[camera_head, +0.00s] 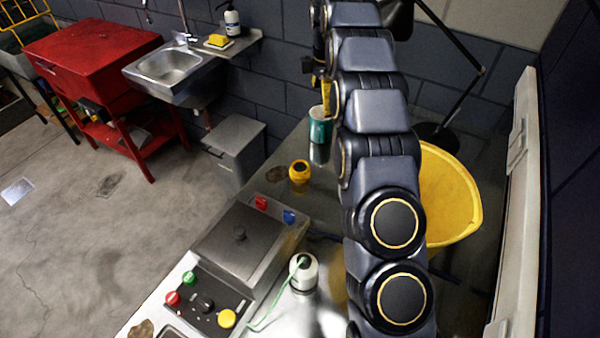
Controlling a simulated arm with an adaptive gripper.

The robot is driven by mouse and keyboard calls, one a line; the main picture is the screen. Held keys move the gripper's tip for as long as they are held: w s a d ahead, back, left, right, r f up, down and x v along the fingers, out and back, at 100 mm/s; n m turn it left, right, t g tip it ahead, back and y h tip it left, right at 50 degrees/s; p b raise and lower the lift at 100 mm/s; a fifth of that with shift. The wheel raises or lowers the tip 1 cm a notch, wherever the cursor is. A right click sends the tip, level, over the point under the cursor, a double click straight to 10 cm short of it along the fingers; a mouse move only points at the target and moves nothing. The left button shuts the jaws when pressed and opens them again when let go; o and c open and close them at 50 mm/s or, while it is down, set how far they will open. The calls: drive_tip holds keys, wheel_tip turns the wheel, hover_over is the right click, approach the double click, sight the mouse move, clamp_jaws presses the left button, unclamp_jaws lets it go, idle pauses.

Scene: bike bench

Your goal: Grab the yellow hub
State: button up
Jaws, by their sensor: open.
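The yellow hub (299,172) is a short yellow cylinder with a dark ring on top. It stands upright on the bench (335,202), left of my arm and near the bench's left edge. Nothing touches it that I can see. My arm runs up the picture to the right of the hub and leaves at the top edge.
A teal can (320,125) stands behind the hub. In front is a grey box (238,240) with red and blue pieces. A white bottle (303,273) and a button panel (205,300) are nearer. A large yellow bowl (450,190) lies right of my arm.

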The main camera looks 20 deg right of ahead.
hover_over(300, 167)
drive_tip(key=f, duration=1.8)
drive_tip(key=shift+s+d+f, duration=0.15)
drive_tip(key=shift+s+f, duration=0.05)
drive_tip(key=f, duration=0.6)
drive_tip(key=shift+w+a, duration=0.2)
drive_tip(key=shift+w, duration=0.05)
drive_tip(key=shift+r, duration=0.1)
drive_tip(key=c, duration=1.1)
